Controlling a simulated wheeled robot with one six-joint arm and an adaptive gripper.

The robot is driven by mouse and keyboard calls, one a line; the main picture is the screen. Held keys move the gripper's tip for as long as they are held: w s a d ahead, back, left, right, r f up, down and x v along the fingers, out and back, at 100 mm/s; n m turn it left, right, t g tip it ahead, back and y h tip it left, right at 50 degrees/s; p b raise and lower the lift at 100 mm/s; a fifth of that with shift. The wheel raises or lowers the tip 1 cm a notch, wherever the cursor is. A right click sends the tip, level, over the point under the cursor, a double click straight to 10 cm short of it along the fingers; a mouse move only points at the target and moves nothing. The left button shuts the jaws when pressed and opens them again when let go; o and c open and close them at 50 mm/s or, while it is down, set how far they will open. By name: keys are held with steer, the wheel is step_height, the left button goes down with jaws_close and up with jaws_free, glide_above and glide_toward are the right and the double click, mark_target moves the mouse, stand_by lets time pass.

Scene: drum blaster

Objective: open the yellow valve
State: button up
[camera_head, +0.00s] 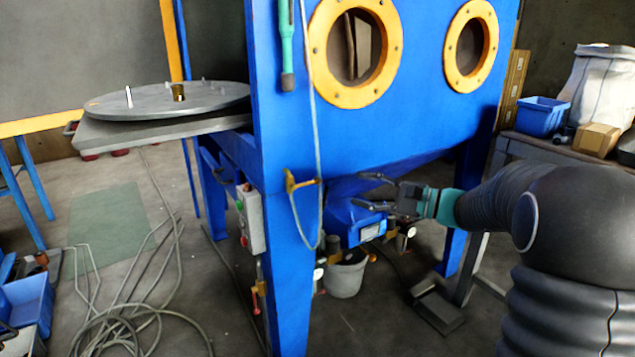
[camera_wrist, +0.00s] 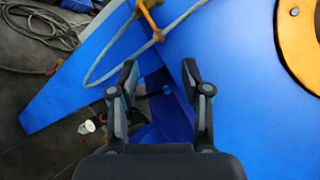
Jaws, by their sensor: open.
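A yellow fitting (camera_head: 291,182) sits on the front left leg of the blue cabinet, with a pale hose hanging beside it. It also shows at the top of the wrist view (camera_wrist: 150,18). I cannot tell whether it is the yellow valve. Small yellowish fittings (camera_head: 320,262) show low under the cabinet, too small to make out. My gripper (camera_head: 368,191) is open and empty in front of the cabinet's lower part, pointing left, to the right of the yellow fitting. In the wrist view its two fingers (camera_wrist: 158,72) stand apart, below the yellow fitting.
The blue cabinet (camera_head: 400,120) has two yellow-ringed ports. A grey control box (camera_head: 250,218) is on its left leg. A grey bucket (camera_head: 346,276) stands beneath. A round turntable (camera_head: 165,100) juts out left. Coiled hoses (camera_head: 125,325) lie on the floor. A cluttered bench stands right.

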mark_target(318, 179)
steer(key=x, duration=1.1)
steer(key=shift+a, duration=0.3)
steer(key=shift+c, duration=0.3)
jaws_close()
